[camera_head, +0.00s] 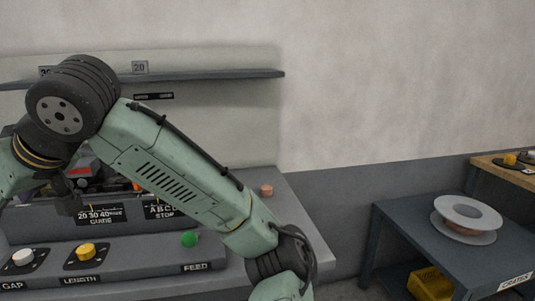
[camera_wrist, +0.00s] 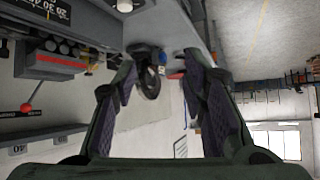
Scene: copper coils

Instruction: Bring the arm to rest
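My green arm spans the left half of the head view, bent with its black joint high near the shelf and its lower link crossing the machine's front. My gripper (camera_wrist: 158,68) shows in the wrist view with its two dark padded fingers spread apart. The gap between them is empty. In the head view, the gripper is mostly hidden behind my arm and cannot be made out clearly. Nothing is seen held.
A grey machine bench (camera_head: 130,268) carries a white knob (camera_head: 23,256), a yellow knob (camera_head: 86,250) and a green button (camera_head: 189,239). A shelf (camera_head: 215,75) runs behind. On the right, a blue-grey table (camera_head: 410,222) holds a spool (camera_head: 466,214); a yellow crate (camera_head: 430,285) sits below.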

